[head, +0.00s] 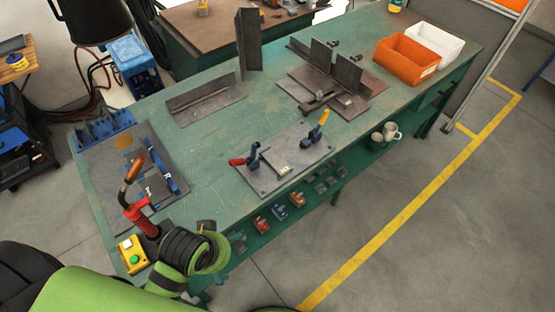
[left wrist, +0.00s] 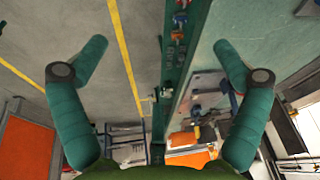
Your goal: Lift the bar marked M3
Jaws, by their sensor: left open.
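No M3 mark is legible, so I cannot tell which piece is the bar. A steel angle piece (head: 205,98) lies on the green bench, with an upright steel piece (head: 249,40) behind it. A blue bar-like piece (head: 164,170) with a pale label lies on a dark plate (head: 100,168) at the left. My left gripper (head: 220,238) is beside the bench's near edge, apart from these pieces. In the left wrist view my left gripper (left wrist: 160,70) has its two green fingers wide apart, with nothing between them. My right gripper is not in view.
A red-handled torch (head: 142,218) and yellow button box (head: 132,254) stand near the left corner. A clamp plate (head: 262,180) is mid-bench. A steel fixture (head: 290,88), orange bin (head: 405,62) and white bin (head: 436,44) are farther right. The bench middle (head: 200,150) is clear.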

